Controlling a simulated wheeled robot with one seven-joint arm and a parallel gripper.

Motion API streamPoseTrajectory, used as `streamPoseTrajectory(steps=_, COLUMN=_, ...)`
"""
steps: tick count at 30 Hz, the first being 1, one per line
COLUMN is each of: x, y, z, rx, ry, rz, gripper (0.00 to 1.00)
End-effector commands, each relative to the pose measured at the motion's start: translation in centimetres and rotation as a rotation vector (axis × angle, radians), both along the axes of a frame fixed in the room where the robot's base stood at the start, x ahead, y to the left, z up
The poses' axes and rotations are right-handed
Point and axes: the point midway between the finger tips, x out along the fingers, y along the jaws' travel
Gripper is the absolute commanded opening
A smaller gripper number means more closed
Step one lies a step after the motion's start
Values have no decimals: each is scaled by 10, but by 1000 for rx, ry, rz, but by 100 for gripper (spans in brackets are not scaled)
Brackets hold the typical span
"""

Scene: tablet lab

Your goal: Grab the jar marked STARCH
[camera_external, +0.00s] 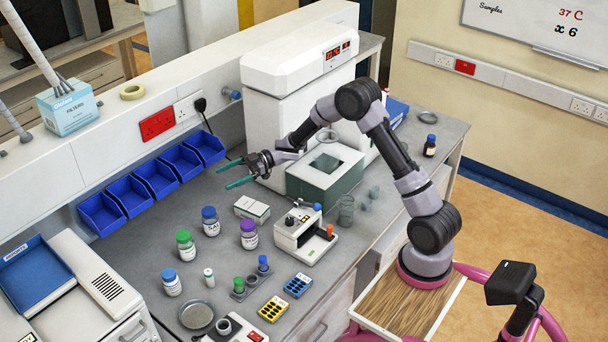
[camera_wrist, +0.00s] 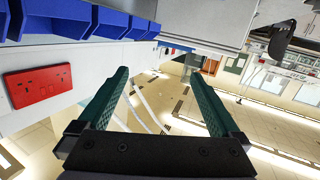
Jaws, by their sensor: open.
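Several white labelled jars stand on the grey bench in the external view: a blue-capped jar (camera_external: 209,222), a purple-capped jar (camera_external: 249,236), a green-capped jar (camera_external: 186,246) and another blue-capped jar (camera_external: 171,283). Their labels are too small to read surely, so I cannot tell which says STARCH. My gripper (camera_external: 222,179) is above the bench, up and behind the jars, its green fingers pointing left. It is open and empty, and touches no jar. In the wrist view my gripper (camera_wrist: 158,73) shows spread fingers with nothing between them; no jar shows there.
Blue bins (camera_external: 155,179) line the back wall near my gripper. A small white carton (camera_external: 252,208) and a white instrument (camera_external: 303,233) stand right of the jars. A tube rack (camera_external: 251,283) and a round metal dish (camera_external: 196,315) lie in front. A large white machine (camera_external: 298,75) stands behind.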

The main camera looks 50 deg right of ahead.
Motion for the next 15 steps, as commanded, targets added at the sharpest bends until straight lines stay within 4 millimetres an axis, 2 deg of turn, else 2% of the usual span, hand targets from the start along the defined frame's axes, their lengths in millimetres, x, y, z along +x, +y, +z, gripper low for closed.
streamPoseTrajectory(steps=1, x=-10, y=5, z=-27, rx=26, ry=18, rz=87, gripper=100)
streamPoseTrajectory(steps=3, x=-29, y=10, z=-53, rx=61, ry=34, rz=208, gripper=100)
streamPoseTrajectory(steps=6, x=-53, y=13, z=-81, rx=102, ry=53, rz=345, gripper=100)
streamPoseTrajectory(steps=10, x=-74, y=12, z=-101, rx=134, ry=69, rz=451, gripper=100)
streamPoseTrajectory(steps=15, x=-81, y=11, z=-117, rx=144, ry=76, rz=484, gripper=100)
